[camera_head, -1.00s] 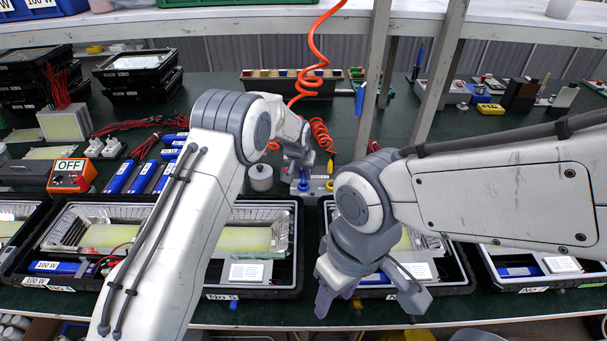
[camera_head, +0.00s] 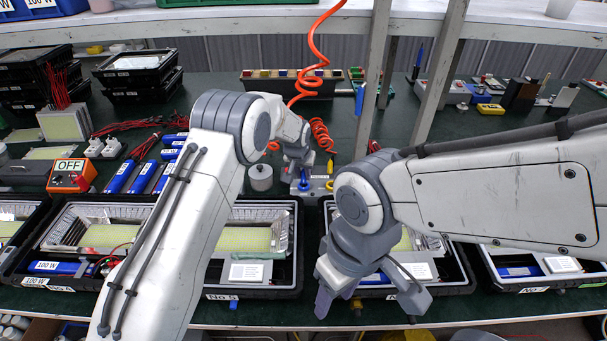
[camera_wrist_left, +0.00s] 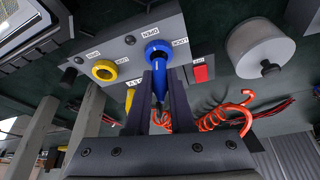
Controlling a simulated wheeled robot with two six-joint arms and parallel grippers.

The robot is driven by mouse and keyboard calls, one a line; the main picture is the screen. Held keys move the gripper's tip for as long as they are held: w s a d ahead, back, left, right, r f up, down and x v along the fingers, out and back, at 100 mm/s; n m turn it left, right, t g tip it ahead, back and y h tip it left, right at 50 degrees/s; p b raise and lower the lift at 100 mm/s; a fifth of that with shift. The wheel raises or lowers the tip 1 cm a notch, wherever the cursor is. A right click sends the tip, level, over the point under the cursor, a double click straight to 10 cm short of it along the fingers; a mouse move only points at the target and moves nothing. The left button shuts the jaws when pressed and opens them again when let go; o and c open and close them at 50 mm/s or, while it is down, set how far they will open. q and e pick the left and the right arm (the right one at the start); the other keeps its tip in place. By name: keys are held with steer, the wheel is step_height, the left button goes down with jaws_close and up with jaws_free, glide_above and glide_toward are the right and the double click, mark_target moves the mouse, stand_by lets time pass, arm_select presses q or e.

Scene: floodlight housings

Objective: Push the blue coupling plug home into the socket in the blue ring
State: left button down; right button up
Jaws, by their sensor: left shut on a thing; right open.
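The blue coupling plug (camera_wrist_left: 178,98) is between the fingers of my left gripper (camera_wrist_left: 168,88), which is shut on it. In the left wrist view the plug lines up with the blue ring (camera_wrist_left: 154,46) on the grey block (camera_wrist_left: 125,48), and its upper end overlaps the ring's lower edge. I cannot tell how deep it sits in the socket. In the head view my left gripper (camera_head: 298,172) is over the block, with the blue ring (camera_head: 304,186) just below it. My right gripper (camera_head: 368,298) is open and empty, pointing down over the front trays.
A yellow ring (camera_wrist_left: 104,70) and a red square (camera_wrist_left: 201,73) flank the blue ring. A grey-white cylinder (camera_head: 261,178) stands left of the block. An orange coiled hose (camera_head: 322,138) lies behind. Black housing trays (camera_head: 272,284) fill the front edge.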

arm_select(q)
steer(key=shift+f+b, duration=0.55)
steer(key=shift+f, duration=0.3)
steer(key=c, duration=0.7)
jaws_free()
steer(key=b+v, duration=0.1)
steer(key=v, duration=0.9)
steer(key=shift+r, duration=0.2)
steer(key=shift+s, duration=0.2)
